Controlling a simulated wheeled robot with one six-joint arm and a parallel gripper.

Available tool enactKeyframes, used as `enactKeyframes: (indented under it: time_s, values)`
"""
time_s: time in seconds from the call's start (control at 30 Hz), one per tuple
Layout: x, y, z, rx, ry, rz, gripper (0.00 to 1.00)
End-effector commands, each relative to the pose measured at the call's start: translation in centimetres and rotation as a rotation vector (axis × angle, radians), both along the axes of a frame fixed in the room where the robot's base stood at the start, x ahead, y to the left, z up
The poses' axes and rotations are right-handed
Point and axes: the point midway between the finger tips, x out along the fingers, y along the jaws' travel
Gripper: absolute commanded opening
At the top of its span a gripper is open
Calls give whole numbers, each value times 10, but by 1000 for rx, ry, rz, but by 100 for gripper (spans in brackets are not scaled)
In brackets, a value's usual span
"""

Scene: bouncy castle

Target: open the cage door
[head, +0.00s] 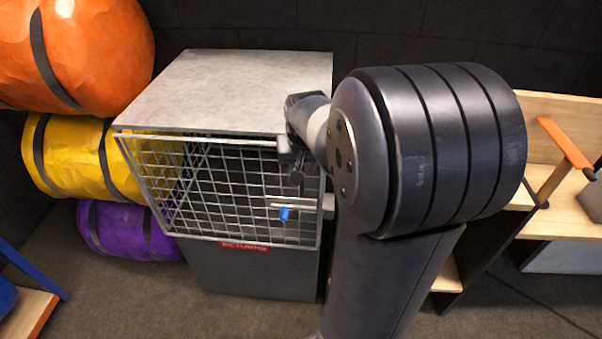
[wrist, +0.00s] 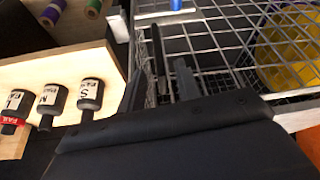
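The grey cage (head: 235,85) has a solid pale top and a wire-mesh door (head: 215,185) on its front. The door lies across the front opening; I see no clear gap at its edges. A latch with a blue knob (head: 285,213) sits low near the door's right edge; the knob also shows at the top of the wrist view (wrist: 177,4). My gripper (head: 290,165) is at the upper right of the door, partly hidden by my arm. In the wrist view its fingers (wrist: 160,85) look apart with nothing between them, close to the mesh (wrist: 215,45). Contact cannot be told.
Orange (head: 85,50), yellow (head: 75,160) and purple (head: 125,230) rolls are stacked left of the cage. A wooden shelf unit (head: 560,190) stands at the right. Floor before the cage is clear.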

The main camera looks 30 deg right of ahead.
Motion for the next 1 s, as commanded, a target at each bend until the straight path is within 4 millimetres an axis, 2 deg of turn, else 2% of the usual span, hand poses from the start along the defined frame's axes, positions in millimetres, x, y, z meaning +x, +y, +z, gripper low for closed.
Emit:
enactKeyframes:
  time_s: [0.1,0.3,0.5,0.73,1.0]
  values:
    - [7,-3,-22,1,5,0,33]
    - [16,-7,-44,1,3,0,33]
    - [20,-8,-52,0,0,0,33]
    - [20,-8,-53,0,0,0,33]
    - [20,-8,-52,0,0,0,12]
